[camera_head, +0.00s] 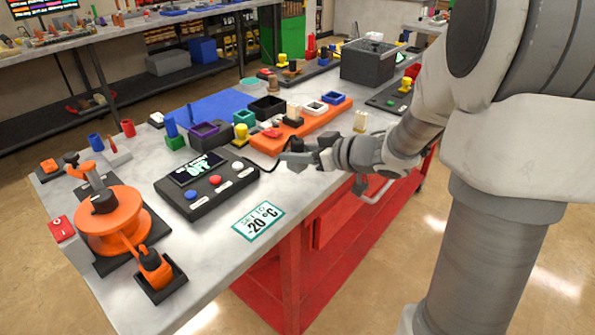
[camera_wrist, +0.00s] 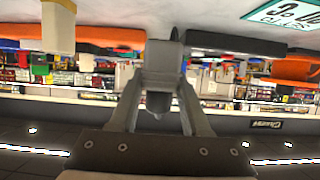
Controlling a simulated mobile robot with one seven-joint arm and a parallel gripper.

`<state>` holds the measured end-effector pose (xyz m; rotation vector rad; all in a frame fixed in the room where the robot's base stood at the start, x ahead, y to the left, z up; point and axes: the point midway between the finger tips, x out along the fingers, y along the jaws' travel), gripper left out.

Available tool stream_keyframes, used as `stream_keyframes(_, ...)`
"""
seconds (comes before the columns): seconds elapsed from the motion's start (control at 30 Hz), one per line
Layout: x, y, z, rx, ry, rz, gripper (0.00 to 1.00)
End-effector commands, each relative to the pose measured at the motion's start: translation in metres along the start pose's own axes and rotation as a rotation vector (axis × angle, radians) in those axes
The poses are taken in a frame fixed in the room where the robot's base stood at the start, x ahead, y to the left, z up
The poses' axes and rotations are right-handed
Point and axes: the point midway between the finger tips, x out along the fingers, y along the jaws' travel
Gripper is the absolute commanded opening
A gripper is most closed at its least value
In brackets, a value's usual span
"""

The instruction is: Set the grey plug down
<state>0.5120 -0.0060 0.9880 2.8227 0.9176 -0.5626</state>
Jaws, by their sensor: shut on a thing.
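My gripper (camera_head: 300,155) hangs over the front edge area of the workbench, right of the black control box. It is shut on the grey plug (camera_wrist: 163,64), which sits between the two fingers in the wrist view, where the gripper (camera_wrist: 164,50) also shows. I cannot tell whether the plug touches the bench top (camera_head: 305,187).
The black control box (camera_head: 205,183) with coloured buttons stands left of my gripper. An orange tray (camera_head: 317,128) with small coloured parts lies behind it.

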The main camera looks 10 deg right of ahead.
Motion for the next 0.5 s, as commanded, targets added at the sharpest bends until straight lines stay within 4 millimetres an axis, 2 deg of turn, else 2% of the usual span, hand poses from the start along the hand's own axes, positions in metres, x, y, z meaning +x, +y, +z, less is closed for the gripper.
stream_keyframes(0.3,0.015,-0.001,0.037,0.003,0.0,0.0,0.0)
stream_keyframes(0.5,0.015,-0.001,0.036,-0.001,0.001,0.001,0.0)
